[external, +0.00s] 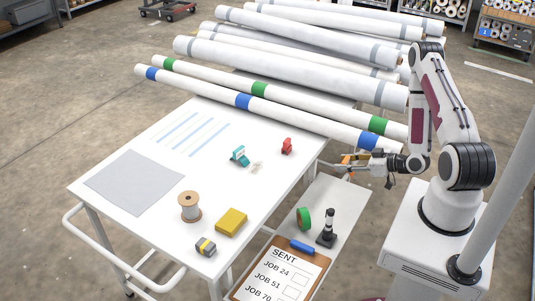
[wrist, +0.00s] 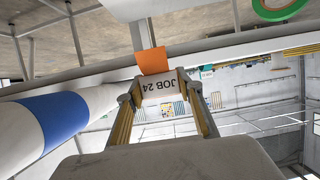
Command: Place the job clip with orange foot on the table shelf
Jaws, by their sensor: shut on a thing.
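The job clip with the orange foot (wrist: 152,61) is between my fingers in the wrist view. Its white label reads "JOB 24" and appears upside down. My gripper (wrist: 166,97) is shut on the label part, and the orange foot sticks out beyond the fingertips. In the external view my gripper (external: 345,168) is beside the table's right edge, near the far end of the lower side shelf (external: 346,193). The clip is small there, with only a bit of orange showing. I cannot tell its exact height over the shelf.
The white table (external: 150,145) carries a teal clip (external: 239,155), a red clip (external: 287,146), a spool (external: 189,206) and a yellow block (external: 231,222). Long rolls (external: 290,70) lie behind.

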